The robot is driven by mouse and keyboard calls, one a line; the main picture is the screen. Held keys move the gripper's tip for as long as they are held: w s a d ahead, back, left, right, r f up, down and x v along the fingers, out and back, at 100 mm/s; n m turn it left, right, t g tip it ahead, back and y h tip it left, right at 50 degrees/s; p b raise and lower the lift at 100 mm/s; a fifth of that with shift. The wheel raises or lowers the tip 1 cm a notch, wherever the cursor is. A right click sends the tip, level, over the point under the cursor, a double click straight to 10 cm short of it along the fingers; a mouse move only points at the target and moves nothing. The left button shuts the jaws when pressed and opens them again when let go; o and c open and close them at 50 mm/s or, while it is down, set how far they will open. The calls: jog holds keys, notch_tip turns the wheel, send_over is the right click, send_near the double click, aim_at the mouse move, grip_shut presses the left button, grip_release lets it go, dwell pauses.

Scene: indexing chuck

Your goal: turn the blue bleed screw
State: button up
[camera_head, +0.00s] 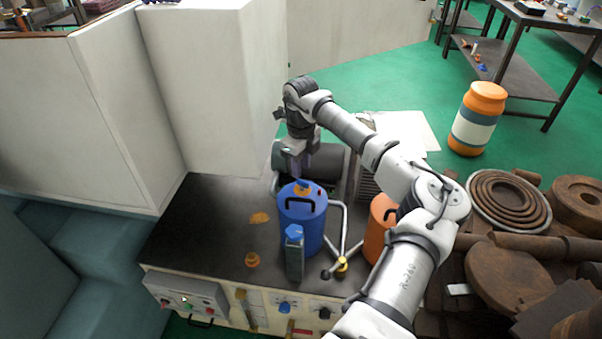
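My gripper (301,169) points down just above the blue canister (301,222) on the dark bench top. A small blue piece (303,184) shows at the top of the canister, right under my fingertips; it may be the bleed screw. Whether my fingers touch it, and whether they are open or shut, is too small to tell. A blue knob (285,307) also sits on the bench's front panel, away from my gripper.
An orange canister (379,228) and a metal stand (343,264) are to the right. Rusty rings and pipes (510,200) fill the right side. The bench's left part is mostly clear.

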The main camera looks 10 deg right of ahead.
aim_at(301, 180)
jog(key=shift+f+p, duration=0.35)
jog(key=shift+f, duration=1.95)
grip_shut()
